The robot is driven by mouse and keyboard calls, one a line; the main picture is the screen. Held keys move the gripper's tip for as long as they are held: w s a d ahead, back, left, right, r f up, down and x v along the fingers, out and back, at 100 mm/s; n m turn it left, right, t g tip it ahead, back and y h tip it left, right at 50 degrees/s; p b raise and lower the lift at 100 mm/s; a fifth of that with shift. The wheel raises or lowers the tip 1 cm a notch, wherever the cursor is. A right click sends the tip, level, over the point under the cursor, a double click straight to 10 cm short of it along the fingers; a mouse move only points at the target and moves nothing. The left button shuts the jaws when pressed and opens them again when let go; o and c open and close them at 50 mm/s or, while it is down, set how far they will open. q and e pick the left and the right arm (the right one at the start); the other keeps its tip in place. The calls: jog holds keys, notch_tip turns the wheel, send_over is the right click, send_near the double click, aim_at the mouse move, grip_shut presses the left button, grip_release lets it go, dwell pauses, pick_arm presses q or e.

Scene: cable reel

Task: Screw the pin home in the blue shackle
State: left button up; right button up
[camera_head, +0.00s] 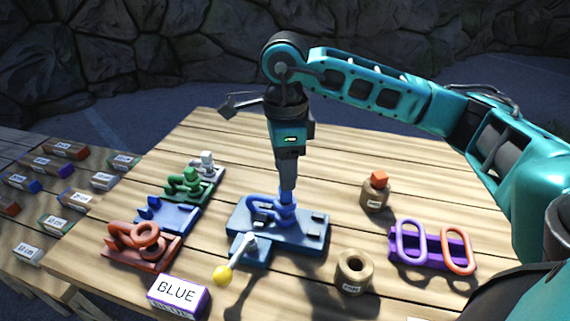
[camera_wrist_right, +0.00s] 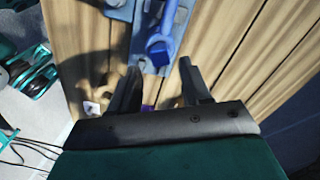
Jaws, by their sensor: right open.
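The blue shackle (camera_head: 262,205) lies in a blue fixture (camera_head: 312,236) in the middle of the wooden table. My right gripper (camera_head: 288,198) comes down from above over the shackle's right part. In the right wrist view its two fingers (camera_wrist_right: 160,75) are apart, with a blue rounded part (camera_wrist_right: 160,45) of the shackle or its pin showing between and beyond them. I cannot see contact, nor how deep the pin's thread sits. The fingers partly hide the pin in the head view. My left gripper is not in view.
A lever with a yellow ball (camera_head: 222,275) sticks out at the fixture's front. A BLUE sign (camera_head: 178,293) stands at the front edge. Red (camera_head: 140,245) and green (camera_head: 185,183) shackles sit left. A purple rack (camera_head: 433,250) and tan pots (camera_head: 352,271) stand right.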

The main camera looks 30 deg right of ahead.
dwell(0.4)
jog(key=shift+f+b, duration=2.05)
jog(key=shift+f, duration=0.35)
jog(key=shift+r, duration=0.1)
grip_shut()
